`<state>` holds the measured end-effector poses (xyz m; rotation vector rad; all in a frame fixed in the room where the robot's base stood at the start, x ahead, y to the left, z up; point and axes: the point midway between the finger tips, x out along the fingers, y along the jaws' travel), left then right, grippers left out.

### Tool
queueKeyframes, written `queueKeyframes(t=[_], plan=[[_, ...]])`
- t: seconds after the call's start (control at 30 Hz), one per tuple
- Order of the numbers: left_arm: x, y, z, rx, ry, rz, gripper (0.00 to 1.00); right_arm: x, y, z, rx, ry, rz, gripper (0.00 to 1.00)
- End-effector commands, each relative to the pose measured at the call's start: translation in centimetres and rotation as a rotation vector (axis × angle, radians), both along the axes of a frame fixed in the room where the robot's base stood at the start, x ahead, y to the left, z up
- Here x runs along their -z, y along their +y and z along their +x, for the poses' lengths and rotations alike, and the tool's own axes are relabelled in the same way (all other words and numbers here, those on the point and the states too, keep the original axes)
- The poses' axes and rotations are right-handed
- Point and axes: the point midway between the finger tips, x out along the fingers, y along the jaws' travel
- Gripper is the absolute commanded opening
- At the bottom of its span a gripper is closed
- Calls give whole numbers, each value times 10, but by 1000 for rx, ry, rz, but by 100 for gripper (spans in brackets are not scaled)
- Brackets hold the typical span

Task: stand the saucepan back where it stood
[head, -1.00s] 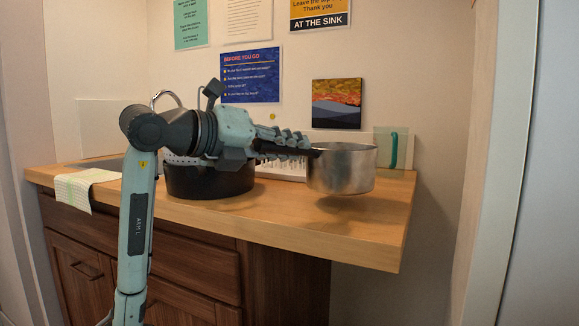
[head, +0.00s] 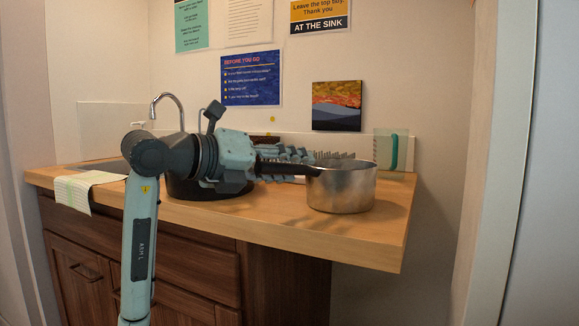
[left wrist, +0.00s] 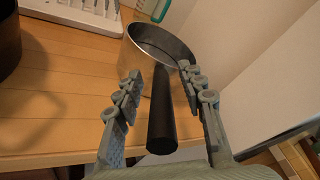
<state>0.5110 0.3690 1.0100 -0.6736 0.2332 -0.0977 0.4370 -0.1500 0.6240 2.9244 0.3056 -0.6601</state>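The steel saucepan (head: 342,190) stands upright on the right part of the wooden counter, its dark handle pointing left toward my left gripper (head: 308,157). In the left wrist view the saucepan (left wrist: 136,62) is just ahead, and its black handle (left wrist: 162,115) lies between the two fingers of the gripper (left wrist: 160,74). The fingers are spread, with gaps on both sides of the handle, so the gripper is open around it. My right gripper is in neither view.
A black pot (head: 205,191) stands on the counter (head: 270,218) left of the saucepan, partly behind my arm. A white rack (left wrist: 85,12) is behind. A clear panel with a teal handle (head: 394,152) stands at the back right. A cloth (head: 85,185) hangs over the front left edge.

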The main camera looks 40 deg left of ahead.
Motion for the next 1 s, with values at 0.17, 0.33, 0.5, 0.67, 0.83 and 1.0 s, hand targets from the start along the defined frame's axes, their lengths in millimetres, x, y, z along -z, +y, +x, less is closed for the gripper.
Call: queueKeyframes(t=[0.17, 0.33, 0.5, 0.67, 0.83, 1.0], plan=[[0, 0, 0, 0, 0, 0, 39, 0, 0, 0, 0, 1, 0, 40], [-2, 1, -4, -1, -2, 1, 39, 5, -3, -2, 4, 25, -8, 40], [-8, 7, -35, -4, -3, 4, 39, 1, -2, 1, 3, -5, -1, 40], [-15, 13, -70, -4, -4, 2, 39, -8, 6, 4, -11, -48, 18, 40], [-20, 17, -99, -2, -2, 1, 39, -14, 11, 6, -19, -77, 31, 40], [-23, 19, -114, 0, -1, 2, 39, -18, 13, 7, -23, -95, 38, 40]])
